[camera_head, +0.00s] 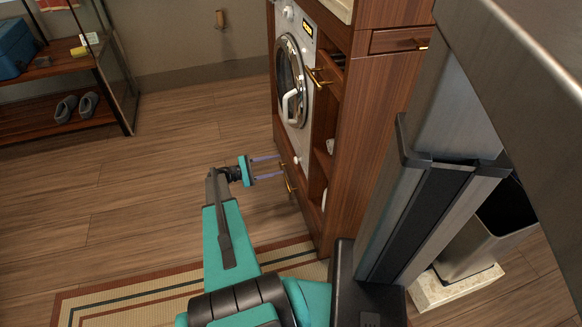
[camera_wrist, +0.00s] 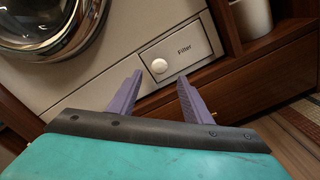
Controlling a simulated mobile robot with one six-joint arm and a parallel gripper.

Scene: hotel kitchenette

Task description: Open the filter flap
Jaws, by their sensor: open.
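The filter flap (camera_wrist: 196,49) is a light grey panel marked "Filter" low on the washing machine's front. It looks shut and flush with the front. A round white knob (camera_wrist: 159,66) sits at its left end in the wrist view. My gripper (camera_wrist: 159,78) is open, with its two purple fingers pointing at the flap. The knob shows between and just beyond the fingertips; I cannot tell whether they touch it. In the head view my gripper (camera_head: 281,166) is beside the lower front of the washing machine (camera_head: 298,125). The flap is hard to make out there.
The washer's round door (camera_head: 291,80) is above the gripper. A wooden cabinet (camera_head: 352,150) with brass handles surrounds the washer, with open shelves on its right. A striped rug (camera_head: 150,300) lies below my arm. The wooden floor (camera_head: 150,180) to the left is clear.

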